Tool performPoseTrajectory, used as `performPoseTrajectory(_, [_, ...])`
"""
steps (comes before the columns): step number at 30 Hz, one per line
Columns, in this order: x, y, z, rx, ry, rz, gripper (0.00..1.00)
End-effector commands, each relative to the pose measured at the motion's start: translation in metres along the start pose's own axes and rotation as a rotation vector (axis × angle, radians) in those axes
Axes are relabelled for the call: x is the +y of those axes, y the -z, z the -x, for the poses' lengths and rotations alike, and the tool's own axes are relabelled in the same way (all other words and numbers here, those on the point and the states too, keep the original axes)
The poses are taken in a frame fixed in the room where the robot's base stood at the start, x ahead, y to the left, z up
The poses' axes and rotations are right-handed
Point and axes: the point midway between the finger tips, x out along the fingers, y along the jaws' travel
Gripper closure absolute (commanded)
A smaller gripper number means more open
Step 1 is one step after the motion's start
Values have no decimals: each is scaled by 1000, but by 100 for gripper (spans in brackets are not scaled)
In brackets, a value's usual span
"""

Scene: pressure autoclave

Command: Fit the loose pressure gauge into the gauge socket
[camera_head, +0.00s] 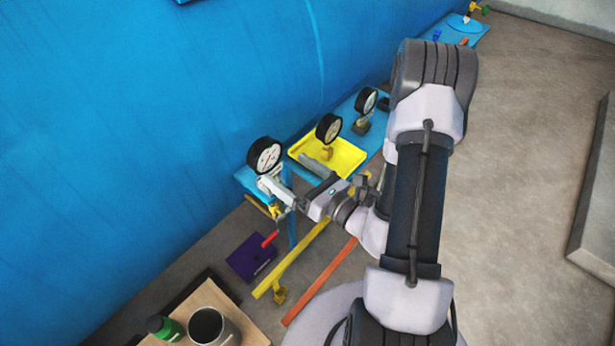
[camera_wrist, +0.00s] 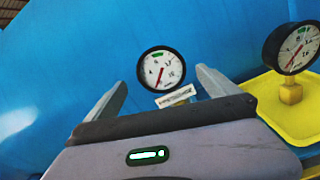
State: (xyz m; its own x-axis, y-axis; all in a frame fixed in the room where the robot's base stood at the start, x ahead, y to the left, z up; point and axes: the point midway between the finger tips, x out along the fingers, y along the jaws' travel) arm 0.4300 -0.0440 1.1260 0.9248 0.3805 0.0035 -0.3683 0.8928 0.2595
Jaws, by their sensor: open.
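A round black-rimmed gauge with a white dial (camera_head: 265,155) stands upright at the left end of the blue shelf, against the blue wall. In the wrist view this gauge (camera_wrist: 161,67) shows beyond and between the fingertips, with a small white label (camera_wrist: 176,96) below it. My gripper (camera_head: 285,173) is open beside and below this gauge; contact cannot be made out. The open fingers also show in the wrist view (camera_wrist: 162,84). A second gauge (camera_head: 329,127) stands on a brass fitting in a yellow tray (camera_head: 350,157). Which gauge is loose is unclear. No empty socket is clearly visible.
A third gauge (camera_head: 366,100) stands on a grey block farther along the blue shelf. Below are a purple box (camera_head: 251,259), a red handle (camera_head: 270,239), and yellow and orange bars. A wooden surface with a mug (camera_head: 207,326) and green-capped bottle (camera_head: 165,328) lies front left.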

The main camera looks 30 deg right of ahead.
Motion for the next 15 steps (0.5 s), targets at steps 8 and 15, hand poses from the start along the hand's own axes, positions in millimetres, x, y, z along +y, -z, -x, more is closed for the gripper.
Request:
performPoseTrajectory(8, [0,-5,52,0,4,-1,0])
performPoseTrajectory(15, [1,-3,56,0,-1,2,0])
